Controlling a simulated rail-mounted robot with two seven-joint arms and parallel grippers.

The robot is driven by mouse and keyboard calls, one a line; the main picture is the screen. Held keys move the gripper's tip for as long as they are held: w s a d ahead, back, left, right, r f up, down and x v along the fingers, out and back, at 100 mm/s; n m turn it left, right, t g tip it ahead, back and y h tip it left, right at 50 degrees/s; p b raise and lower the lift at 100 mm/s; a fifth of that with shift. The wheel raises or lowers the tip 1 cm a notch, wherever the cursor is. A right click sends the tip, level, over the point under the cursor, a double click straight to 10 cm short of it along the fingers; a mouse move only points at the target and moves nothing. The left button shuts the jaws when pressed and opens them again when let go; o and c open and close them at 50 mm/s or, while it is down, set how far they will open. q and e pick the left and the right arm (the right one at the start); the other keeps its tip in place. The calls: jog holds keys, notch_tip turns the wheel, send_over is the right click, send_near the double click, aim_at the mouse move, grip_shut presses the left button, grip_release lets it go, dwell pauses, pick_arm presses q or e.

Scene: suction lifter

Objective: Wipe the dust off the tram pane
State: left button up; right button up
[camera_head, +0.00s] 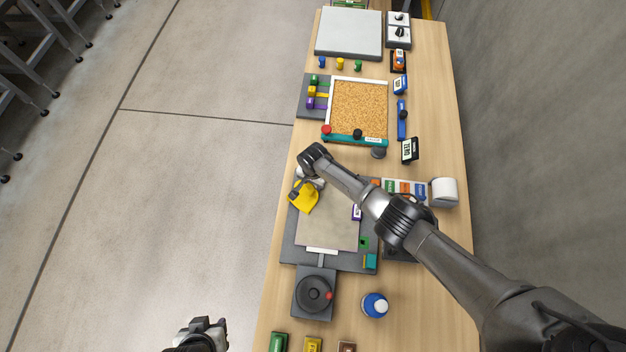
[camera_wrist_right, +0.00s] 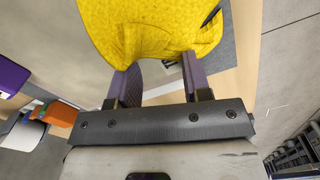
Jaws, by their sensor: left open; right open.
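A yellow cloth (camera_head: 304,198) lies at the upper left corner of the tram pane. The pane (camera_head: 327,222) is a dull beige sheet set in a dark grey frame (camera_head: 291,247). My right gripper (camera_head: 300,185) is at the cloth, its arm reaching over the pane from the right. In the right wrist view, my right gripper (camera_wrist_right: 160,82) is open, with the yellow cloth (camera_wrist_right: 150,30) at and beyond its fingertips. I cannot tell whether the fingers touch it. My left gripper (camera_head: 208,330) is open and empty, low beside the table's left edge.
A turntable-like black disc with a red knob (camera_head: 314,294) and a blue bottle (camera_head: 375,305) stand below the pane. A cork-coloured tray (camera_head: 358,106) lies above it. A white roll (camera_head: 444,192) and labelled blocks stand at the right.

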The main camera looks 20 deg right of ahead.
jog(key=shift+s+d+f, duration=0.2)
jog(key=c, duration=0.8)
